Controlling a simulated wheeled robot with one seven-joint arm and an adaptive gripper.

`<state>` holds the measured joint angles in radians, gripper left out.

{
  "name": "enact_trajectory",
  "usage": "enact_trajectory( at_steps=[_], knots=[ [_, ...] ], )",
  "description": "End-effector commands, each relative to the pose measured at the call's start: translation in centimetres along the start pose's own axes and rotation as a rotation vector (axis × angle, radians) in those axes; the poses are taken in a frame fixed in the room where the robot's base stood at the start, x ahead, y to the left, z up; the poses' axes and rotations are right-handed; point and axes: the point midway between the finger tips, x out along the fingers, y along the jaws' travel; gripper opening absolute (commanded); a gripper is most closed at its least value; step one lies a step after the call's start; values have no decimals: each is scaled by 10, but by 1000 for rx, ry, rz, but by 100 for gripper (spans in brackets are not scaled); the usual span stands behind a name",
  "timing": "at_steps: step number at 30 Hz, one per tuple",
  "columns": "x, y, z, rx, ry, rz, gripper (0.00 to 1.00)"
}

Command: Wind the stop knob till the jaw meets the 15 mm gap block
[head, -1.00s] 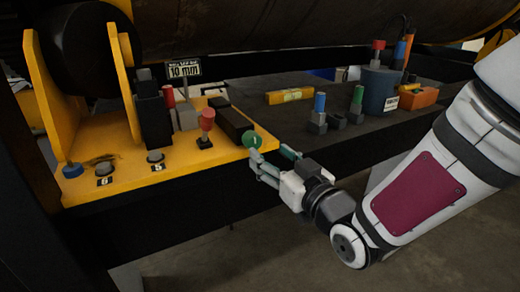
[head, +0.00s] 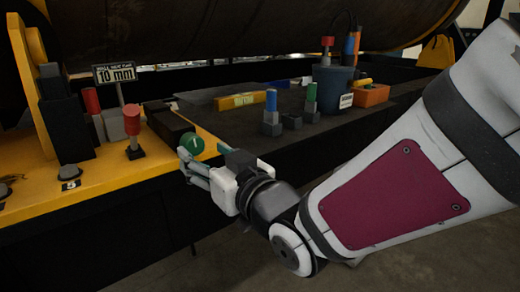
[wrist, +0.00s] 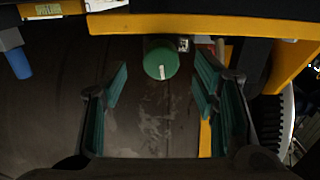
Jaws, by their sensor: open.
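The stop knob, a green disc (head: 192,144) with a white mark, sits at the near end of a long dark block (head: 168,122) on the yellow plate. My gripper (head: 206,160) is open at the knob. In the wrist view the knob (wrist: 161,62) lies between the spread teal fingertips (wrist: 160,70), with a gap on both sides. A red-handled block (head: 133,128) stands left of the dark block; another red-topped piece (head: 92,103) stands behind it. I cannot tell which piece is the 15 mm gap block, or where the jaw face is.
Blue-topped (head: 271,108) and green-topped (head: 311,101) pieces stand on the dark bench to the right. A large cylinder (head: 220,30) overhangs the back. The bench's front edge is beside my gripper.

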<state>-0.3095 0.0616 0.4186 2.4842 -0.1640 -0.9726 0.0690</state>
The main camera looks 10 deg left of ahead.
Motion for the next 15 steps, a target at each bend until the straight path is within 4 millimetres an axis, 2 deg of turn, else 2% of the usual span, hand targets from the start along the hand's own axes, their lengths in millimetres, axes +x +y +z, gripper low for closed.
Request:
enact_trajectory(
  at_steps=[6,15],
  knots=[
    [26,-2,-1,2,-1,-2,54],
    [40,-1,-1,-1,0,-2,54]
  ],
)
